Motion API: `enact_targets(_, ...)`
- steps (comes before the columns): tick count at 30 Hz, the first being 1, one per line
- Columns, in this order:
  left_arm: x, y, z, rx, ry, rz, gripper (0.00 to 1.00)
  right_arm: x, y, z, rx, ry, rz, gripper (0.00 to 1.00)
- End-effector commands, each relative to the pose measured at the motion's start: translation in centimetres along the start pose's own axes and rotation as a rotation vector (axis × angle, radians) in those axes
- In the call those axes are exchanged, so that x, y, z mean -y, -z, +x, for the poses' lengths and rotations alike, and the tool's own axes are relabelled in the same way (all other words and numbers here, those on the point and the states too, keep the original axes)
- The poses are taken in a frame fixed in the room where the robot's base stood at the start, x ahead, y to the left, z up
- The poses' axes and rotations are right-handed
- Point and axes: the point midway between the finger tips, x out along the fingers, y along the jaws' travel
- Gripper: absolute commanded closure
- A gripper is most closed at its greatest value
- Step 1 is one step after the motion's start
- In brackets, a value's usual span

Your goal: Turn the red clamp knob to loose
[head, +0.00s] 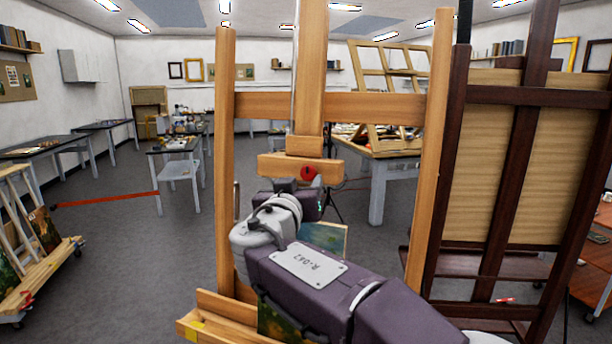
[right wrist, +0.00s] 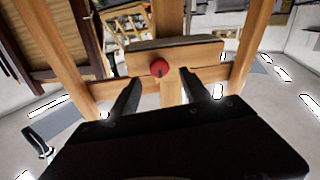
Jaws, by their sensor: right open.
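The red clamp knob (head: 308,173) is a small round knob on the wooden clamp block of the light wooden easel (head: 226,150). My right gripper (head: 297,186) is close in front of the clamp block in the head view. In the right wrist view its two dark fingers (right wrist: 160,80) are spread apart, with the knob in the picture between their tips. No contact with the knob shows. My left gripper is not in view.
The easel's two side posts and crossbar frame my right arm closely. A dark easel (head: 486,150) with a panel stands just right. A painting (head: 325,237) shows behind my arm, low on the easel. Worktables stand further back, and open floor (head: 110,235) lies to the left.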

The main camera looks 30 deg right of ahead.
Motion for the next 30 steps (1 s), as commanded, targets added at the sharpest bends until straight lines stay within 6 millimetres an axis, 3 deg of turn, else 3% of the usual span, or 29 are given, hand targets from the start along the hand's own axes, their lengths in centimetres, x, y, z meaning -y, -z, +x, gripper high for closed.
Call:
enact_targets(3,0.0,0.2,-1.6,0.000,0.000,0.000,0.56,-0.2,0.4,2.7,0.004,-0.005,-0.004,0.45)
enact_targets(9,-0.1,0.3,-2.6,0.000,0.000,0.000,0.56,-0.1,0.2,5.5,0.002,-0.001,-0.003,0.45)
enact_targets(18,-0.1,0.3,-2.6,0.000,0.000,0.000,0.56,0.0,-0.1,6.0,0.003,0.001,-0.001,0.45)
enact_targets(19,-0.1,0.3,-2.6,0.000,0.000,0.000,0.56,0.0,-0.1,6.0,0.003,0.001,-0.002,0.48)
enact_targets(24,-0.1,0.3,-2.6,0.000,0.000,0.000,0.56,0.0,-0.1,6.0,0.003,0.001,-0.002,0.95)
enact_targets(25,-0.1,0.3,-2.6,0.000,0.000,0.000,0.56,0.0,-0.1,6.0,0.003,0.001,-0.002,1.00)
enact_targets(30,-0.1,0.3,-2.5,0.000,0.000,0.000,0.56,0.0,-0.1,6.0,0.003,0.003,-0.007,1.00)
